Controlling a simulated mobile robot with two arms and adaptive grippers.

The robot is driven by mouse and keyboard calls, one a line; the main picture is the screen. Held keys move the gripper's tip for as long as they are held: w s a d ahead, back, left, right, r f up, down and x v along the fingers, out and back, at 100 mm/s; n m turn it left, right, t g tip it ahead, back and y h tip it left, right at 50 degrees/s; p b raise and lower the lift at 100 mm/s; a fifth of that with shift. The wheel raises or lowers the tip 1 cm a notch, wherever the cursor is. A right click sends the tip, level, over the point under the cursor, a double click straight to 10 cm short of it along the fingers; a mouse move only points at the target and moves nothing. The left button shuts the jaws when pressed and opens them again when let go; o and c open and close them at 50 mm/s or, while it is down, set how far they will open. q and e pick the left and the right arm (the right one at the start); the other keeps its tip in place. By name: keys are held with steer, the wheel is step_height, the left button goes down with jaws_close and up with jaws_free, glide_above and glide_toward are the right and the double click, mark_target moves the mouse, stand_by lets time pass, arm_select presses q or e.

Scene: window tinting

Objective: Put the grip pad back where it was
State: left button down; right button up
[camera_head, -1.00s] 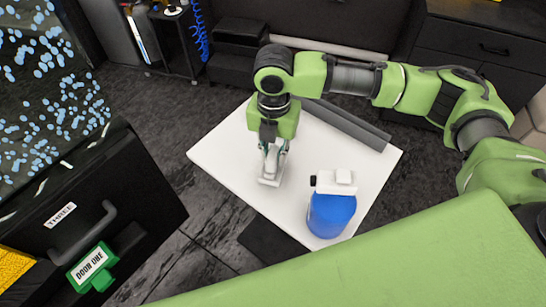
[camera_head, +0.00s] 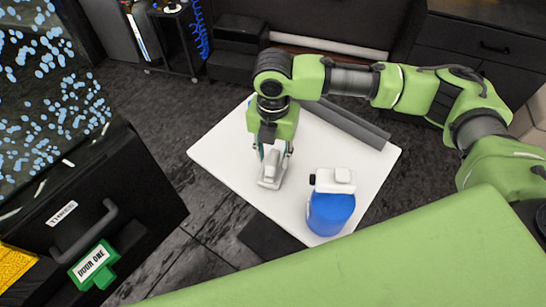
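The grip pad (camera_head: 270,172), a small light grey block with a raised handle, rests on the white table (camera_head: 225,152). My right gripper (camera_head: 271,155) is directly above it, pointing down, with its fingers spread apart on either side of the handle. The fingers look clear of the handle. My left gripper is not in view.
A blue bottle with a white top (camera_head: 331,208) stands on the table right of the pad.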

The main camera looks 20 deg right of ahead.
step_height(320, 180, up, 10)
steer(key=b, duration=0.1)
steer(key=shift+r, duration=0.2)
steer(key=shift+s+f, duration=0.1)
steer(key=shift+f, duration=0.05)
stand_by(0.9)
